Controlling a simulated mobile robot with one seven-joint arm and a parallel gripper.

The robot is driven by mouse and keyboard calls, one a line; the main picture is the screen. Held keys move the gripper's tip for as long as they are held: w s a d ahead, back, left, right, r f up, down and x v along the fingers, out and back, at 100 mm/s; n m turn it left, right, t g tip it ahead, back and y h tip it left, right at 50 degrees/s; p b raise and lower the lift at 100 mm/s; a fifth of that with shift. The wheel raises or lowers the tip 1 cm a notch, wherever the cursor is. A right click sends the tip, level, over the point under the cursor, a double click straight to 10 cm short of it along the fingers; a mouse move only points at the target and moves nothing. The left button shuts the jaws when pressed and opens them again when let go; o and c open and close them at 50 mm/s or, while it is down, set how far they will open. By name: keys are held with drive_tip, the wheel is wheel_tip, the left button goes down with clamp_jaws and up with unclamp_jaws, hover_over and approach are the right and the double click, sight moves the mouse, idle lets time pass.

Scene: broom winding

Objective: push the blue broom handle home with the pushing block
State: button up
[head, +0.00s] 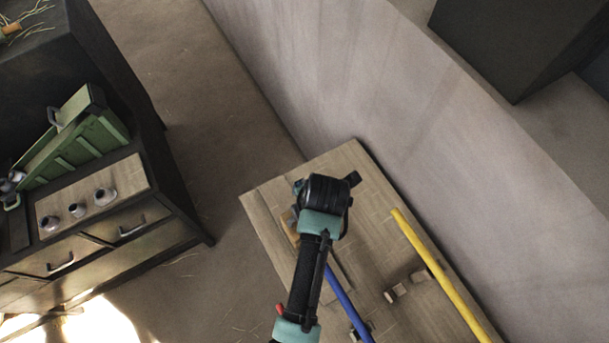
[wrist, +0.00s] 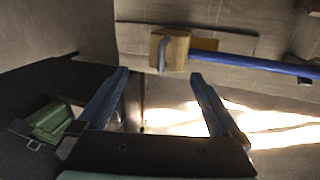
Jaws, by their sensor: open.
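The blue broom handle (head: 347,309) lies along the wooden bench, partly hidden by my arm in the head view. In the wrist view the blue handle (wrist: 255,66) runs from the right edge to the middle, its end beside a wooden block with a grey grip, which looks like the pushing block (wrist: 177,50). A tan part of that block (head: 290,226) shows left of my arm in the head view. My gripper (wrist: 160,76) is open and empty, its two fingers apart, with the block past the fingertips.
A yellow handle (head: 438,272) lies along the right of the wooden bench (head: 345,163), by small wooden supports (head: 396,293). A pale wall (head: 330,70) runs behind the bench. A dark cabinet with a green box (head: 75,140) stands left, with clear floor between.

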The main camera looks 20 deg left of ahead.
drive_tip(key=b+x, duration=0.3)
drive_tip(key=x, duration=0.1)
drive_tip(key=b+x, duration=0.3)
drive_tip(key=b, duration=0.1)
drive_tip(key=b+x, duration=0.4)
drive_tip(key=shift+s+a+f, duration=0.25)
drive_tip(key=shift+s+f, duration=0.1)
drive_tip(key=shift+c, duration=0.3)
drive_tip(key=c, duration=1.4)
clamp_jaws()
drive_tip(key=shift+s+f, duration=0.1)
drive_tip(key=shift+s, duration=0.05)
